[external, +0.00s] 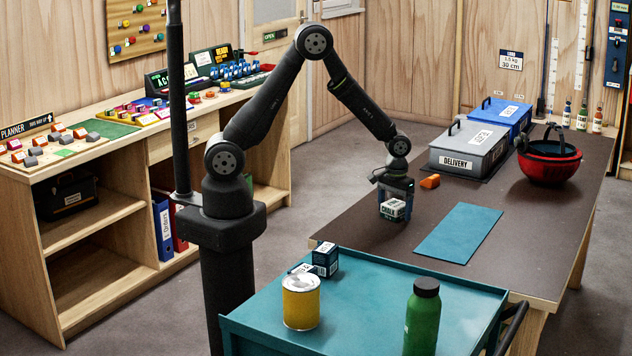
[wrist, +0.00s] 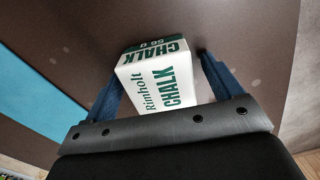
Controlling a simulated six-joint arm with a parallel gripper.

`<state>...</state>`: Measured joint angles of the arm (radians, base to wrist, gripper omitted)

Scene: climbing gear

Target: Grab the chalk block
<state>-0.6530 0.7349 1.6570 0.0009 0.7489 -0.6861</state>
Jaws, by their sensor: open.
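The chalk block (external: 393,209) is a small white box with green lettering on the dark table (external: 380,238), below my gripper. In the wrist view the chalk block (wrist: 158,78) sits between my two blue fingers, with its "Rimholt CHALK" face toward the camera. My gripper (external: 395,200) is open and points down at the block. In the wrist view my gripper (wrist: 148,85) has a finger on either side of the block, with a visible gap at the right finger. At the left finger I cannot tell whether it touches.
An orange piece (external: 430,181) lies just behind the gripper. A teal mat (external: 459,233) lies to the right. A grey delivery box (external: 468,147), a blue box (external: 500,116) and a red helmet (external: 548,168) stand farther back. A teal cart (external: 370,290) with a can and bottle stands in front.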

